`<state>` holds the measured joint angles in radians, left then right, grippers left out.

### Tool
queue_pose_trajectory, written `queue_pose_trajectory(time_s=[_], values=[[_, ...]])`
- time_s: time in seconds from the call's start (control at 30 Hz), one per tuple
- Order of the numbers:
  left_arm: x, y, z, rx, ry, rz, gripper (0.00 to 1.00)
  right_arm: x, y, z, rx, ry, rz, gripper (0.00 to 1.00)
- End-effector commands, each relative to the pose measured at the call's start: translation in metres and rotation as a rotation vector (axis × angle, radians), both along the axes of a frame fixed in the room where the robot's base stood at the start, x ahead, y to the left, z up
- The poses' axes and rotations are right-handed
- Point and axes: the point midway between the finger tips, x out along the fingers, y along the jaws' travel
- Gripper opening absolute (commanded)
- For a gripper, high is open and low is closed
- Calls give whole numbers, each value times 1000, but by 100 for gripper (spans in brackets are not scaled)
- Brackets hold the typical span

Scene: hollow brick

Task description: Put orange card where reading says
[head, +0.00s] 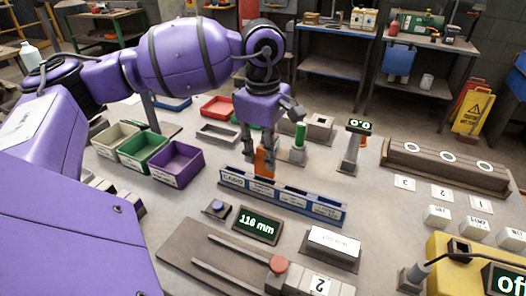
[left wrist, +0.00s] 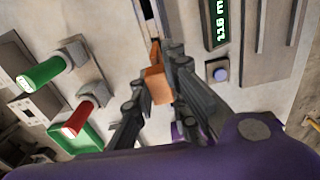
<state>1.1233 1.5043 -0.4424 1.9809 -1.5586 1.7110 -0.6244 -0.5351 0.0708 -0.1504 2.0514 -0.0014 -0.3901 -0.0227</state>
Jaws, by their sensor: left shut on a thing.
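The orange card (head: 264,162) is upright between the fingers of my left gripper (head: 258,152), which is shut on it. It also shows in the left wrist view (left wrist: 157,86), beside the dark fingers. The card's lower end is at the blue slotted rack (head: 326,208), near its left part; I cannot tell whether it is inside a slot or just above or behind it. The rack has several labelled compartments, the text too small to read surely. A display (head: 257,224) in front of the rack reads about "116 mm"; the last digit is unclear. My right gripper is not in view.
A blue button (head: 217,208) is left of the display. White, green and purple bins (head: 177,161) stand at the left, a red tray (head: 217,107) behind.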

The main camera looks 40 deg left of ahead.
Motion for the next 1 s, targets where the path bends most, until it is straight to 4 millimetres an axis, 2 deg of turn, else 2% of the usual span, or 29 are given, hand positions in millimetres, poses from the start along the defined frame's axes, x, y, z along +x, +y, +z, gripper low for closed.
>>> queue_pose_trajectory(time_s=[0.6,1.0], values=[[1,0,-9,0,0,-20,0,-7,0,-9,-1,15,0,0],[1,0,-9,0,-1,-20,0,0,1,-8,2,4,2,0]])
